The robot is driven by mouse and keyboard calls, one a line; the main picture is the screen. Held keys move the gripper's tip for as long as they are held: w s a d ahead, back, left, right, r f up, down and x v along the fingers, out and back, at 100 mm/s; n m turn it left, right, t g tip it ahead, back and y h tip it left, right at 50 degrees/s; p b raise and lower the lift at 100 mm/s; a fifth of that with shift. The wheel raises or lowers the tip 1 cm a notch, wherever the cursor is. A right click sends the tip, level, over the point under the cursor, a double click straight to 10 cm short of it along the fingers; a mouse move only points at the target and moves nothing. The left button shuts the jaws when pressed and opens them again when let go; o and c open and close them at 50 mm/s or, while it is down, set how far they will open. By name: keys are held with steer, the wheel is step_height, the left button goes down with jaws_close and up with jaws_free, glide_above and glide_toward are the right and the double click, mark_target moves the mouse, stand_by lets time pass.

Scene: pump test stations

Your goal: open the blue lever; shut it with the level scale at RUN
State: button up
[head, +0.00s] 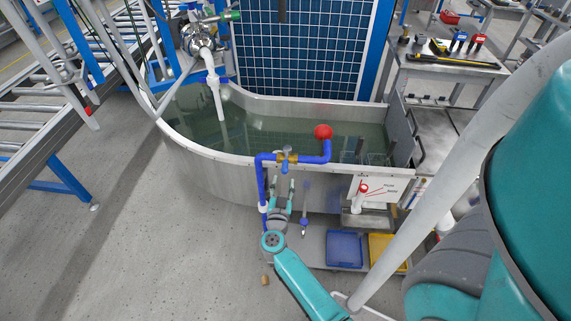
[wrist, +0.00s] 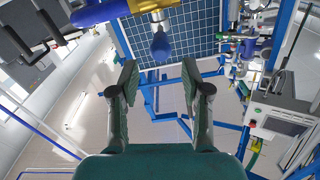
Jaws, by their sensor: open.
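The blue lever (wrist: 160,45) hangs from a brass valve (head: 285,158) on the blue pipe (head: 263,175) at the tank's front rim. In the wrist view the lever's rounded end lies beyond my fingertips, about midway between them and apart from both. My gripper (head: 283,187) is open and empty, just below the valve in the head view; it also shows in the wrist view (wrist: 165,78). A white level scale (head: 378,189) with a red pointer and small unreadable marks is on the tank front at right.
The steel tank (head: 210,165) holds greenish water, with a red ball (head: 323,131) at the pipe's end. A blue tray (head: 343,247) and a yellow tray (head: 383,250) sit low at the right. A roller conveyor (head: 45,110) stands at left. Floor at front left is mostly clear.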

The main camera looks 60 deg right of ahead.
mark_target(286, 162)
steer(key=x, duration=0.9)
steer(key=shift+w+d, duration=0.15)
steer(key=shift+d, duration=0.1)
steer(key=shift+c, duration=0.2)
jaws_close()
